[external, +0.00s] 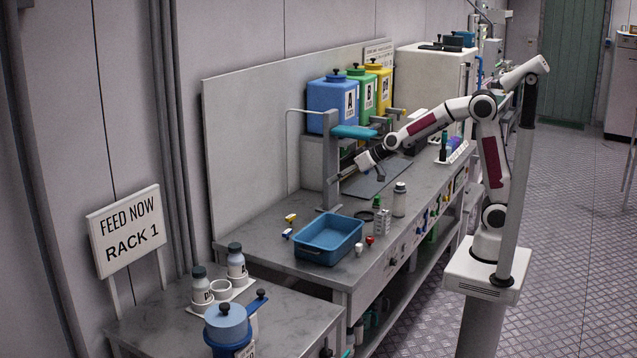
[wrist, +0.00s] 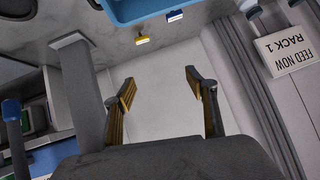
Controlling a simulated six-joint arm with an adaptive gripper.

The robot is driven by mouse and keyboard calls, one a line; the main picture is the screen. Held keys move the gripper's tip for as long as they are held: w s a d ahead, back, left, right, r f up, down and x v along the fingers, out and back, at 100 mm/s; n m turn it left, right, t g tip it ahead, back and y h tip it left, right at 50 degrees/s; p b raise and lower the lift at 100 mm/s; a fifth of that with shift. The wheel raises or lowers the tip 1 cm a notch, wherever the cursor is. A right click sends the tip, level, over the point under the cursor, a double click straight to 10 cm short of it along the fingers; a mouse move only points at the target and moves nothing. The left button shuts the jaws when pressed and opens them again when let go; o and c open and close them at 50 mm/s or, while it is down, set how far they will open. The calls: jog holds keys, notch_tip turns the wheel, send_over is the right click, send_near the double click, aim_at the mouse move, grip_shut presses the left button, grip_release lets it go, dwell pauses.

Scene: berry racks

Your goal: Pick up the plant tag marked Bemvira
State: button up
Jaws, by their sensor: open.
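Two small tag-like pieces lie on the grey bench left of the blue tray. One is yellow and white (external: 291,217) and also shows in the wrist view (wrist: 142,39). The other is blue and white (external: 287,233) and also shows in the wrist view (wrist: 174,16). No name can be read on either, so I cannot tell which is Bemvira. My gripper (external: 342,176) is above the bench, near the grey post and apart from both pieces. In the wrist view its two yellowish fingers (wrist: 160,90) are spread, with nothing between them.
The blue tray (external: 328,242) sits at the bench's near end. A grey post (external: 329,180) stands behind it. Bottles (external: 399,200) and small red and white items (external: 370,240) stand right of the tray. A "FEED NOW RACK 1" sign (external: 125,231) stands left.

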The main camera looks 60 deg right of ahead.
jog(key=w+a+f+m+t+h, duration=0.1)
jog(key=w+f+h, duration=0.1)
jog(key=w+f, duration=0.6)
jog(key=m+h, duration=0.1)
jog(key=h, duration=0.1)
send_near(293, 216)
jog(key=shift+w+a+t, duration=0.2)
jog(key=shift+w+t, duration=0.1)
jog(key=shift+w+d+f+h, duration=0.1)
jog(key=shift+w+f+h, duration=0.15)
jog(key=shift+f, duration=0.35)
jog(key=shift+x, duration=1.3)
jog(key=shift+f, duration=0.1)
